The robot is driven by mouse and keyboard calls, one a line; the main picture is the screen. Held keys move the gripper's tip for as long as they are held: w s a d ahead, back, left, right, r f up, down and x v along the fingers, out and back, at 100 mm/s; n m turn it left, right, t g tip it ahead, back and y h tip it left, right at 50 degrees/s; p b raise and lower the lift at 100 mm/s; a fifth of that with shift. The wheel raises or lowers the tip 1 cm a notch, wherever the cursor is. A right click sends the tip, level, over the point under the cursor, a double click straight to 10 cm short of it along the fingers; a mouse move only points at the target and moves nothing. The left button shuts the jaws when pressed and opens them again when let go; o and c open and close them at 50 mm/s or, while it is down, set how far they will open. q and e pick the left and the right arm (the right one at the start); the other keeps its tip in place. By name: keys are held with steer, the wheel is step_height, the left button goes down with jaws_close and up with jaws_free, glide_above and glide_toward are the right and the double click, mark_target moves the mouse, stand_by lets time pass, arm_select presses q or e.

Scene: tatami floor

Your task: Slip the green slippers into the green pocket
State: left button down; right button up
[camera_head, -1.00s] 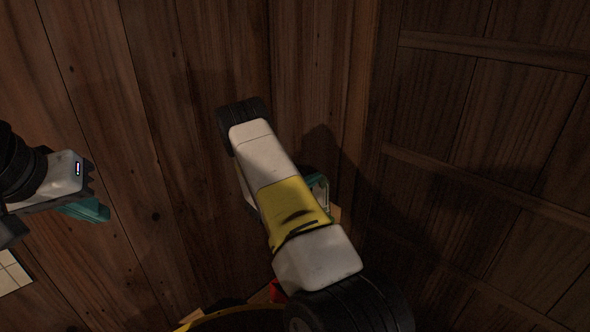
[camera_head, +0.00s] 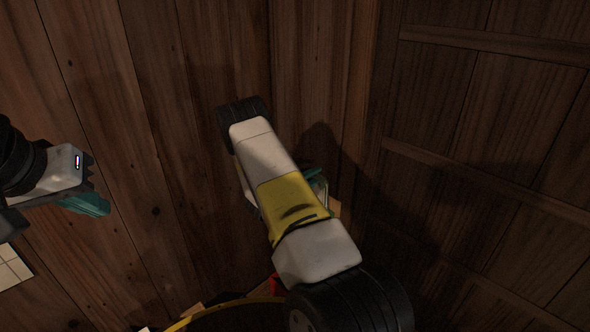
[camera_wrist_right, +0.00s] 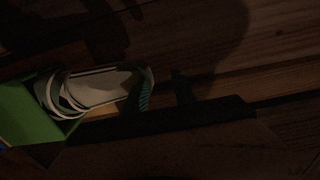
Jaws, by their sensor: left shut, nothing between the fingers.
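My left gripper (camera_head: 88,205), with teal fingers, is at the left of the head view, shut and empty in front of brown boards. My right arm crosses the middle of the head view. A little of my right gripper (camera_head: 316,180) shows behind it; the rest is hidden. In the dark right wrist view, a pale slipper-like thing (camera_wrist_right: 103,86) with curved bands lies beside a green panel (camera_wrist_right: 27,112), perhaps the pocket. A teal striped finger of my right gripper (camera_wrist_right: 160,92) is at the slipper's right end. Whether it grips it, I cannot tell.
Brown plank walls (camera_head: 470,130) with raised rails fill the right of the head view. A yellow curved rim (camera_head: 215,306) and a small red thing (camera_head: 277,285) show at the bottom. A pale tiled patch (camera_head: 12,268) is at the lower left.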

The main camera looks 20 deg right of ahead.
steer(key=v, duration=0.7)
steer(key=shift+s+a, duration=0.2)
steer(key=shift+a, duration=0.15)
stand_by(0.4)
